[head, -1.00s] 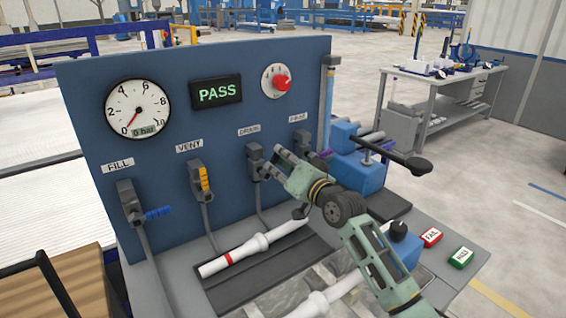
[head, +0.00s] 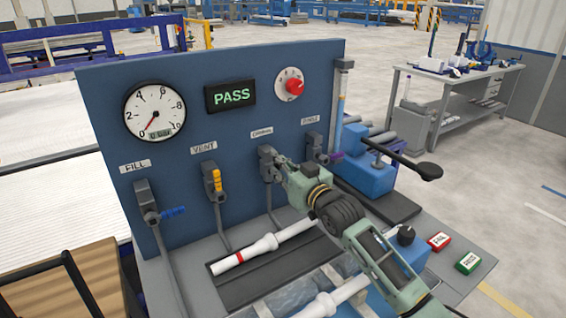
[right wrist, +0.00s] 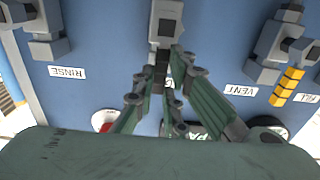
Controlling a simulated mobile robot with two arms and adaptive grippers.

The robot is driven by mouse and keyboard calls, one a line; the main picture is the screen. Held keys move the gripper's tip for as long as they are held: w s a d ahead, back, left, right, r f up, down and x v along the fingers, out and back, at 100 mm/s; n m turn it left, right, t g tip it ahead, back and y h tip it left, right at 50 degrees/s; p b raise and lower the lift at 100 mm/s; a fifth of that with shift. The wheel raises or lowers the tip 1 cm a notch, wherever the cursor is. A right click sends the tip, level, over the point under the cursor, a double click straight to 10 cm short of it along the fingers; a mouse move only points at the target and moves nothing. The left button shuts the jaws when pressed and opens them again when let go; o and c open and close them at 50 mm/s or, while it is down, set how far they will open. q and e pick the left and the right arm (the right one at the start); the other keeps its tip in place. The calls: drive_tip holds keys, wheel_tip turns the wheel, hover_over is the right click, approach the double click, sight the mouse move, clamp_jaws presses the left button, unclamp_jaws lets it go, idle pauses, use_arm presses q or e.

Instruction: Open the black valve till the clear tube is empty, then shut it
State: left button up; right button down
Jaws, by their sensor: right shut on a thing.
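In the right wrist view the fingers (right wrist: 164,68) close around the handle just below the valve body. The clear tube (head: 341,105) stands upright at the panel's right edge. It shows blue inside; its exact level is hard to tell. My left gripper is not in view.
The blue-handled FILL valve (head: 150,205) and yellow-handled VENT valve (head: 212,182) are left of the black valve. The purple-handled RINSE valve (head: 315,145) is close on its right. The gauge (head: 154,112) reads near zero. A white pipe (head: 262,246) lies below.

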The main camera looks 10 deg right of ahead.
drive_tip(key=shift+f, duration=0.15)
drive_tip(key=c, duration=1.8)
unclamp_jaws()
drive_tip(key=v, duration=1.2)
